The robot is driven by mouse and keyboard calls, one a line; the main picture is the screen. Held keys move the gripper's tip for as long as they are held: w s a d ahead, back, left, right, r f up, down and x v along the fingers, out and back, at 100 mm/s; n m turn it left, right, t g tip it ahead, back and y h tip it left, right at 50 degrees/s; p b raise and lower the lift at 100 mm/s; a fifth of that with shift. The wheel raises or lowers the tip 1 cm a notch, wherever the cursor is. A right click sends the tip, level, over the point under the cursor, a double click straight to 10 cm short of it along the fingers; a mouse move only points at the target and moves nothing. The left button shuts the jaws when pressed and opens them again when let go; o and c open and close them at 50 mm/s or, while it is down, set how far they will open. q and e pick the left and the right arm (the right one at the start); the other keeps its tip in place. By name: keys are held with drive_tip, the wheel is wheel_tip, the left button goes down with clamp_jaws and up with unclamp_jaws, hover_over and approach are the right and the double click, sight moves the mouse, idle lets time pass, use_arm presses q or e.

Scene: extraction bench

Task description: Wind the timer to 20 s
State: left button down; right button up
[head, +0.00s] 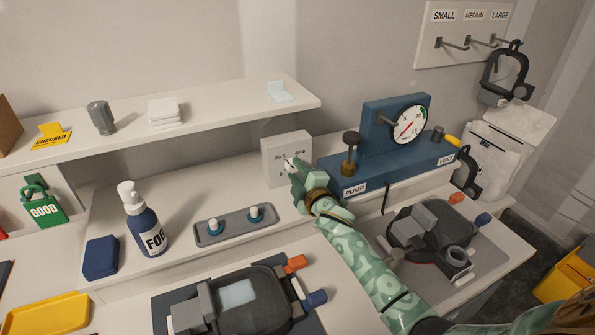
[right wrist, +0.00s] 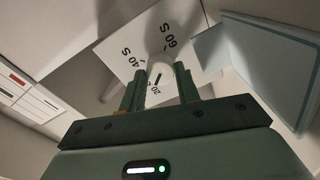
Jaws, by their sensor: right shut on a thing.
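The timer (head: 272,158) is a white box standing on the bench at the back, left of the blue pump unit. In the right wrist view its white face (right wrist: 122,52) shows the marks 60 S, 40 S and a partly hidden 20. My right gripper (head: 296,165) is at the front of the timer. In the right wrist view my right gripper (right wrist: 160,88) is shut on the timer's white knob (right wrist: 160,68), one finger on each side. A dark line on the knob points near the 20 mark. My left gripper is not in view.
The blue pump unit (head: 378,147) with a gauge stands close to the right of the timer. A shelf (head: 215,105) runs above.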

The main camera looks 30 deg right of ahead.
drive_tip(key=shift+f, duration=0.15)
drive_tip(key=o, duration=1)
